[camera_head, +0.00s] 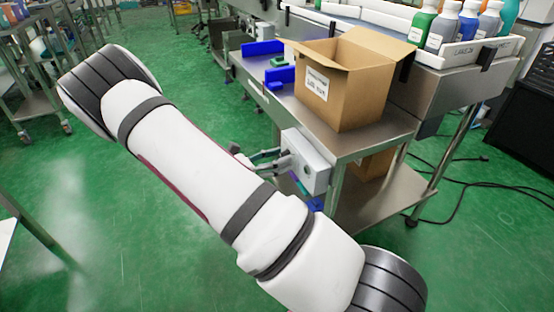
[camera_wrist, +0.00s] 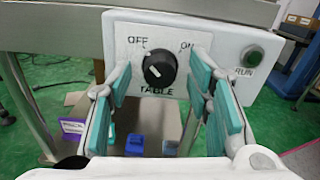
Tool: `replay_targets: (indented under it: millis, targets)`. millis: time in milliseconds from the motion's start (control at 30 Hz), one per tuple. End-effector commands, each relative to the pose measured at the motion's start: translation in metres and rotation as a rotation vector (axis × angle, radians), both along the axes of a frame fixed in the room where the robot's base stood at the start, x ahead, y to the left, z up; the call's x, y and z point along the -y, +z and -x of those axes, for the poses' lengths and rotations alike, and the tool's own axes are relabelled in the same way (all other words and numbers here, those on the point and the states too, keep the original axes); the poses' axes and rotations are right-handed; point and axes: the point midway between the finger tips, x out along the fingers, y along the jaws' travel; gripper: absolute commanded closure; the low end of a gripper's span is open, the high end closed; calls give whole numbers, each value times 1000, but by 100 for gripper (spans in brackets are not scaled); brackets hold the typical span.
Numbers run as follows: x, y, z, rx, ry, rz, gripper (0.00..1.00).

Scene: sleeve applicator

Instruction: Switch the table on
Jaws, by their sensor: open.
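A white control box (camera_wrist: 222,40) faces me in the wrist view, with a round black knob (camera_wrist: 159,68) marked OFF at upper left, ON at upper right and TABLE below. I cannot tell clearly which mark the knob points to. A green RUN button or lamp (camera_wrist: 254,54) is on its right. My gripper (camera_wrist: 160,84) is open, with teal-padded fingers to the left and right of the knob; I cannot tell whether they touch it. In the head view the box (camera_head: 312,163) hangs on the metal table's corner (camera_head: 365,140), and my gripper (camera_head: 268,157) is at its left, partly hidden by my arm.
An open cardboard box (camera_head: 355,85) stands on the table above the control box. Blue parts (camera_head: 262,48) lie behind it. Bottles (camera_head: 440,30) stand on a rail at the upper right. Cables (camera_head: 470,183) lie on the right floor.

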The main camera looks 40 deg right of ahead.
Motion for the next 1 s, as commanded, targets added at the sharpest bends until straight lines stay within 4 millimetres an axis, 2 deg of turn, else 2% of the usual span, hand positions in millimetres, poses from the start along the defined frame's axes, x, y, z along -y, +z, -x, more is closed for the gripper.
replay_targets:
  millis: [67, 100, 300, 667, 1000]
  targets:
    - [0, 0, 0, 0, 0, 0, 54]
    - [0, 0, 0, 0, 0, 0, 59]
    - [0, 0, 0, 0, -1, 0, 100]
    - [-1, 0, 0, 36, 0, 11, 100]
    - [-1, 1, 0, 250, 1, 73, 100]
